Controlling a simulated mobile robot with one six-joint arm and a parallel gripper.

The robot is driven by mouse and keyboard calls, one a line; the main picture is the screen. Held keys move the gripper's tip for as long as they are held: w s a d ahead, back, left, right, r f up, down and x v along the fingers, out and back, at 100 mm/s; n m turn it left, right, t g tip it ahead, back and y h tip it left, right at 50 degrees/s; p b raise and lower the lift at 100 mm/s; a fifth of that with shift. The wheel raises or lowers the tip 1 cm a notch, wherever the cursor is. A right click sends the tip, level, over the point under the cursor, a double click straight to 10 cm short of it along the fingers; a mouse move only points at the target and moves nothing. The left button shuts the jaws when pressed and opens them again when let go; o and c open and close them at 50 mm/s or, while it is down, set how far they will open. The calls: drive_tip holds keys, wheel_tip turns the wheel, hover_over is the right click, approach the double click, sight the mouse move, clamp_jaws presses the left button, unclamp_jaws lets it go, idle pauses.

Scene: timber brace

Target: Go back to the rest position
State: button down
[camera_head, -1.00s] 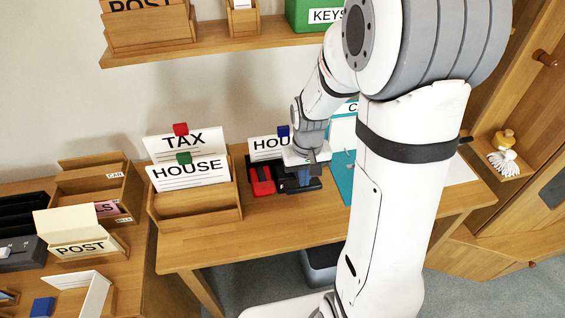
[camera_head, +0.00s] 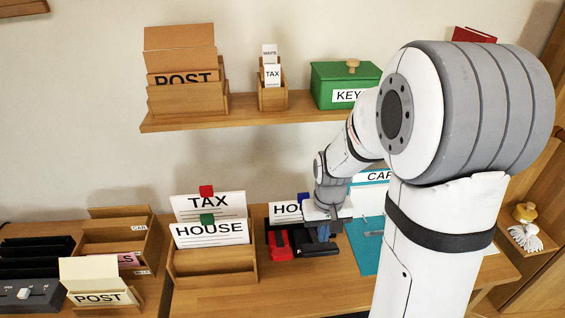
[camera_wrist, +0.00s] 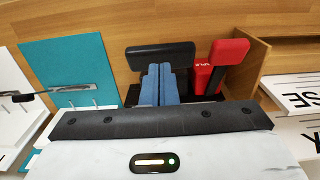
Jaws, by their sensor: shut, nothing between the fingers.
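My gripper (camera_head: 322,234) points down over the desk, its two blue fingers together and empty. In the wrist view the fingers (camera_wrist: 160,84) are in front of a black desk tool (camera_wrist: 160,56), with a red desk tool (camera_wrist: 222,60) just to their right. In the head view the red tool (camera_head: 279,245) lies left of the gripper and the black one (camera_head: 317,250) lies under it. Whether the fingers touch the black tool cannot be told. My arm hides part of the desk.
A wooden holder (camera_head: 212,275) with TAX and HOUSE papers stands left of the gripper. A teal folder (camera_head: 367,245) lies to the right. Above is a wall shelf (camera_head: 250,119) with a green KEYS box (camera_head: 335,76). Another HOUSE paper (camera_head: 284,212) stands behind the tools.

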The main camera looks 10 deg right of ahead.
drive_tip(key=shift+r, duration=0.1)
drive_tip(key=s+a+r+t, duration=0.1)
drive_tip(key=s+r+t, duration=0.2)
drive_tip(key=s+r, duration=1)
drive_tip(key=shift+s+r, duration=0.15)
drive_tip(key=shift+r, duration=0.05)
